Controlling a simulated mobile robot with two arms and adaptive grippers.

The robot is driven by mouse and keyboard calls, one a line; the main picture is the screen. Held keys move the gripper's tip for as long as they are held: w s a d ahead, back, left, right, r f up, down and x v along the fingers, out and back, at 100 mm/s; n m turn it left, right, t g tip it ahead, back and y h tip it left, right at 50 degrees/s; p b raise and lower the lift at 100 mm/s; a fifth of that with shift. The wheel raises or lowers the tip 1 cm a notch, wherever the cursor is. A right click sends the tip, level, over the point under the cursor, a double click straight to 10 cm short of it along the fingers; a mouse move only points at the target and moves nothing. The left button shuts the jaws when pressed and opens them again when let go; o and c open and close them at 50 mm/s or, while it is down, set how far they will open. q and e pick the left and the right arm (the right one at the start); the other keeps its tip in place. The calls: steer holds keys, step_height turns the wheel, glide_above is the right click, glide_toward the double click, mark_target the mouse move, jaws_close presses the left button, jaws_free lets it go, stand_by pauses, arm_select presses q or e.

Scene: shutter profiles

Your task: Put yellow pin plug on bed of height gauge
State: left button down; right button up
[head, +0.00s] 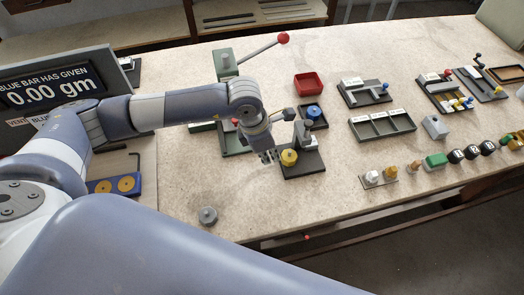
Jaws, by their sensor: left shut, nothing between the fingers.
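A yellow round plug (289,157), which looks like the yellow pin plug, appears to stand on the dark bed of a small stand (305,168). The stand, with a grey upright block (303,135) at its back, looks like the height gauge. The plug's lower end is too small to make out. My left gripper (269,158) points down just left of the plug, close to it. It is shut and empty; I cannot tell whether it touches the plug. My right gripper is not in view.
A blue round part (314,112) sits in a dark tray behind the gauge. A green press (226,65) with a red-knobbed lever stands farther back. A red tray (308,83) lies behind. A grey round part (208,215) is near the front edge. Table front of the gauge is clear.

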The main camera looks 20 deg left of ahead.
mark_target(285, 156)
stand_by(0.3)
arm_select(q)
steer(key=shift+w+d+f+b, duration=0.1)
steer(key=shift+w+d+b, duration=0.05)
steer(key=shift+d+b, duration=0.15)
steer(key=w+d+b, duration=0.1)
steer(key=d+b, duration=0.1)
steer(key=shift+w+d, duration=0.4)
steer(key=shift+a, duration=0.1)
